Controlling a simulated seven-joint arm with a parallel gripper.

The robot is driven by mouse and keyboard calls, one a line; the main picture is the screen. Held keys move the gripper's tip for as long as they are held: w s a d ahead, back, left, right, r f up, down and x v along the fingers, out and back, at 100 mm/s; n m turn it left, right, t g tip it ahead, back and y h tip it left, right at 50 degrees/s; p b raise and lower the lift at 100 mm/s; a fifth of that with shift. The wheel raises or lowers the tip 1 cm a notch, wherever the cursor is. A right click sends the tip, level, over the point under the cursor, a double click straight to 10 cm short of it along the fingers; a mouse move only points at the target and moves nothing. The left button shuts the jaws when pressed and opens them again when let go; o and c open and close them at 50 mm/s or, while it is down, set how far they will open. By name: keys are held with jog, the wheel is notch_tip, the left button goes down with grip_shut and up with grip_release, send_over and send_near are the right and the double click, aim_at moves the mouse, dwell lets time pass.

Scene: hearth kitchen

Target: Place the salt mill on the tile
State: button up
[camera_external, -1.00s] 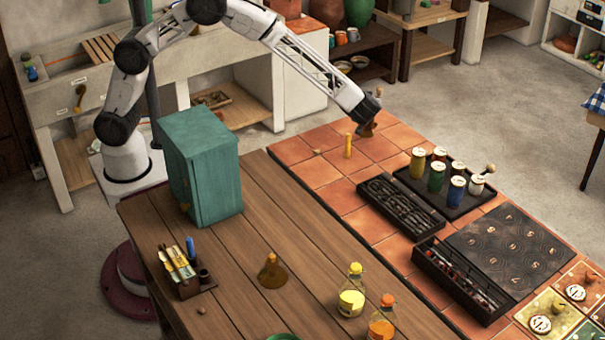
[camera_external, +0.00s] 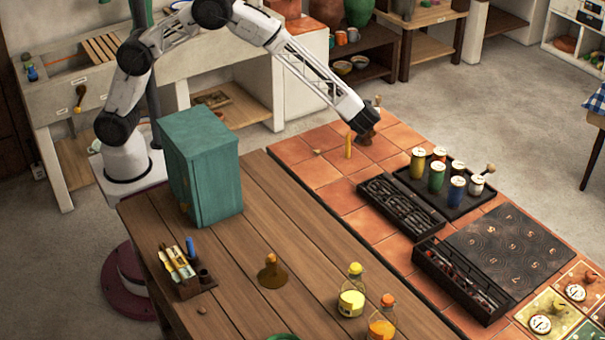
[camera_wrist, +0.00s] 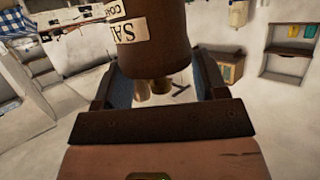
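The salt mill is dark brown with a pale label reading "SAL" and shows upside down at the top of the wrist view (camera_wrist: 155,55). My gripper (camera_wrist: 155,85) has a finger on each side of the mill and is shut on it. In the external view my gripper (camera_external: 363,119) is over the far edge of the terracotta tile surface (camera_external: 318,173), with the mill (camera_external: 371,131) partly hidden behind it. The mill looks roughly upright; I cannot tell whether its base touches the tiles. Patterned tiles (camera_external: 542,317) lie at the lower right.
A yellow cylinder (camera_external: 348,145) stands close to the left of my gripper, near a small tan piece (camera_external: 317,152). A black tray of jars (camera_external: 455,207) and a dark divided tray (camera_external: 398,205) lie nearer. Bare terracotta tiles surround the cylinder.

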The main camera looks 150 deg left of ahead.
jog(key=o, duration=0.3)
jog(key=shift+o, duration=0.2)
jog(key=shift+r, duration=0.15)
jog(key=v, duration=1.2)
dwell(0.6)
